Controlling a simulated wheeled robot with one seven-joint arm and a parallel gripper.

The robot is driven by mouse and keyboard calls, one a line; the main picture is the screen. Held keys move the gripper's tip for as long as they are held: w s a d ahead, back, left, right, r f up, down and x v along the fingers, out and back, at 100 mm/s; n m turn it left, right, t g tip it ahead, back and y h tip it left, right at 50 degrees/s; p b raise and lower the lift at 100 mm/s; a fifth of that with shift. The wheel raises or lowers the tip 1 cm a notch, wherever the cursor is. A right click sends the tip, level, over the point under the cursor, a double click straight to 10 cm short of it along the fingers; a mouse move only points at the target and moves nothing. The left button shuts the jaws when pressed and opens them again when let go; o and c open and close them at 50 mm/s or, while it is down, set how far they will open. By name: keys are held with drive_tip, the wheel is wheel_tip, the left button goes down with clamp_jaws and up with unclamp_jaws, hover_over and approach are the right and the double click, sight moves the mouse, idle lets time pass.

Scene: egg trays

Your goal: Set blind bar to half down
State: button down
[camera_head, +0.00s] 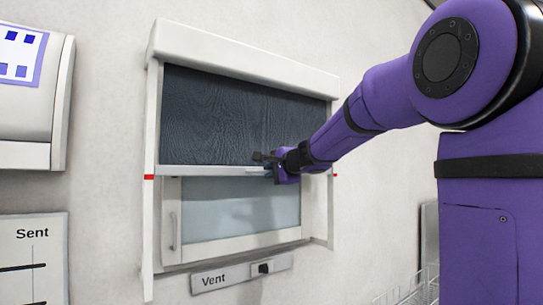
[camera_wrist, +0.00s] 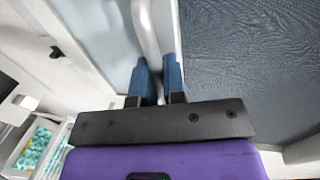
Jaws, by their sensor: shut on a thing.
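The blind (camera_head: 225,115) is a dark grey cloth in a white frame, drawn down over the upper part of a window. Its pale bar (camera_head: 210,170) runs along the cloth's lower edge, slightly above the level of the red mark (camera_head: 148,177) on the left post. Another red mark (camera_head: 335,174) is on the right post. My gripper (camera_head: 272,170) is shut on the bar, right of its middle. In the wrist view my blue fingers (camera_wrist: 158,82) stand on either side of the white bar (camera_wrist: 147,35), with the cloth (camera_wrist: 245,60) to the right.
Below the bar is a pale window pane (camera_head: 240,205) with a handle at left. A "Sent" board (camera_head: 33,260) hangs at left. A wire rack (camera_head: 405,292) is at lower right.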

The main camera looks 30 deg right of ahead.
drive_tip(key=shift+f, duration=0.8)
drive_tip(key=c, duration=1.2)
unclamp_jaws()
drive_tip(key=v, duration=1.1)
drive_tip(key=shift+w, duration=0.1)
